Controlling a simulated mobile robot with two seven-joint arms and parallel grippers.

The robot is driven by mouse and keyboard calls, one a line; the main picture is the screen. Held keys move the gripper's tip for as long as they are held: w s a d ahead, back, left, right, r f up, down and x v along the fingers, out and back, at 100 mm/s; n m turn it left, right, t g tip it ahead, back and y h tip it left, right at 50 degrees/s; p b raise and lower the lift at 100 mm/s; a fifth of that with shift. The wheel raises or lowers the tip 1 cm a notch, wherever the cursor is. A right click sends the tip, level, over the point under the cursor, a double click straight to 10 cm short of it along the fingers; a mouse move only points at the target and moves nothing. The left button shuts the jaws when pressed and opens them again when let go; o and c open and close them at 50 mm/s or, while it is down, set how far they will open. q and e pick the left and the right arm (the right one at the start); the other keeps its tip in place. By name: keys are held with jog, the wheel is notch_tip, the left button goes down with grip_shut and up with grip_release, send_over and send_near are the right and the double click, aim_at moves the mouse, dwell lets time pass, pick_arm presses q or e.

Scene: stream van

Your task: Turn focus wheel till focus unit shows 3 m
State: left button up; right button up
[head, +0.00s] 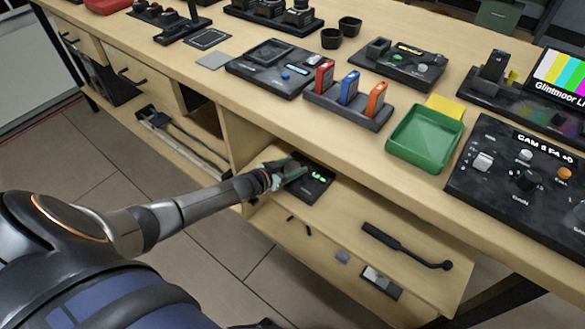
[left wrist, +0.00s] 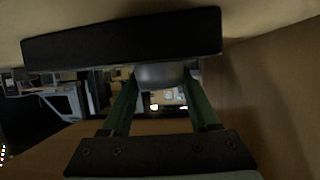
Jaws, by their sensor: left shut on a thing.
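The focus unit (head: 318,187) is a black box on the open shelf below the bench top. Its small display (head: 318,176) glows green, but the digits are too small to read. My left gripper (head: 283,174) reaches in from the left and covers the left side of the unit. In the left wrist view its green fingers (left wrist: 163,98) are shut on a grey rounded part, which looks like the focus wheel (left wrist: 160,74). Behind it the unit shows as a black slab (left wrist: 110,40). My right gripper is not in view.
A wooden side wall (left wrist: 262,100) stands close beside the gripper. Above are a green tray (head: 425,133), a rack of coloured cards (head: 347,108) and a camera panel (head: 515,190).

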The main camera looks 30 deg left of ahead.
pick_arm(q)
jog(key=shift+w+d+r, duration=0.1)
jog(key=shift+r, duration=0.05)
dwell(0.3)
jog(key=o, duration=1.4)
jog(key=shift+c, duration=0.2)
jog(key=shift+s, duration=0.2)
